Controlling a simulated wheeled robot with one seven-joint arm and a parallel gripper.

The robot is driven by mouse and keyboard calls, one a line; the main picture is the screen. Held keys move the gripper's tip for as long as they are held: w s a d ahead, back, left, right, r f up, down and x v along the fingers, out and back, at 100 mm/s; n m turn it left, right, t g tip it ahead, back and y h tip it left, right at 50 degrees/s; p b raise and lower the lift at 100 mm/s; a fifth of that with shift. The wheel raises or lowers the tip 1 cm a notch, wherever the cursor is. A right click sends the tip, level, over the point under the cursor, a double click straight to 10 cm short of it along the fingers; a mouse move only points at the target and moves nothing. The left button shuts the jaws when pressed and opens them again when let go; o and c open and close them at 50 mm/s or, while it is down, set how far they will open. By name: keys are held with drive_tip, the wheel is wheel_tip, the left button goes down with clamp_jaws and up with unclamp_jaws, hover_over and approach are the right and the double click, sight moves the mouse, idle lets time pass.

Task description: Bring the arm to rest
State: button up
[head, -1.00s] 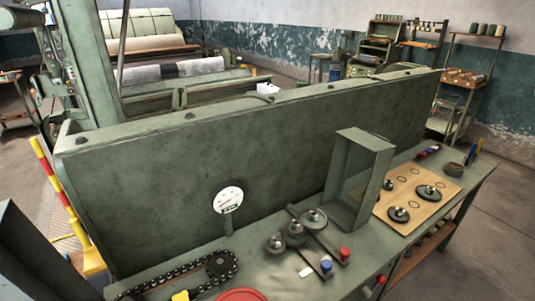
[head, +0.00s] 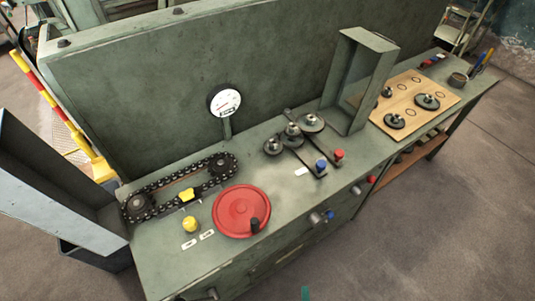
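My gripper and arm are not clearly in view. A small teal piece (head: 305,293) shows at the bottom edge, and I cannot tell what it belongs to. The green workbench (head: 250,172) stands in front of me. On it are a chain loop (head: 147,209) around two sprockets, a red handwheel (head: 240,208) with a black knob, a yellow knob (head: 190,224) and a round dial gauge (head: 225,100). Several dark gear wheels (head: 293,131) sit near the middle, by a blue-capped lever (head: 320,165) and a red-capped lever (head: 339,155).
A tall green panel (head: 190,70) closes off the bench's back. An open upright green frame (head: 352,85) stands beside a wooden board (head: 408,90) with gear wheels. A grey angled panel (head: 45,190) stands at left, near a yellow-red post (head: 62,110). The floor (head: 430,220) at lower right is clear.

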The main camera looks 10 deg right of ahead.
drive_tip(key=s+a+r+n+t+y, duration=0.1)
drive_tip(key=a+r+n+t, duration=0.1)
drive_tip(key=a+r+n, duration=0.3)
drive_tip(key=s+a+r+n+t, duration=0.1)
drive_tip(key=a+r+n, duration=0.4)
drive_tip(key=r, duration=0.9)
drive_tip(key=s+a+r+n+t+y, duration=0.1)
drive_tip(key=a+r+n+t, duration=0.3)
drive_tip(key=r+n, duration=0.5)
drive_tip(key=shift+s+a+r+n+y, duration=0.3)
drive_tip(key=shift+s+a+r, duration=0.15)
drive_tip(key=shift+a+r, duration=0.4)
drive_tip(key=shift+a+f, duration=0.15)
drive_tip(key=shift+f, duration=0.05)
drive_tip(key=shift+c, duration=0.2)
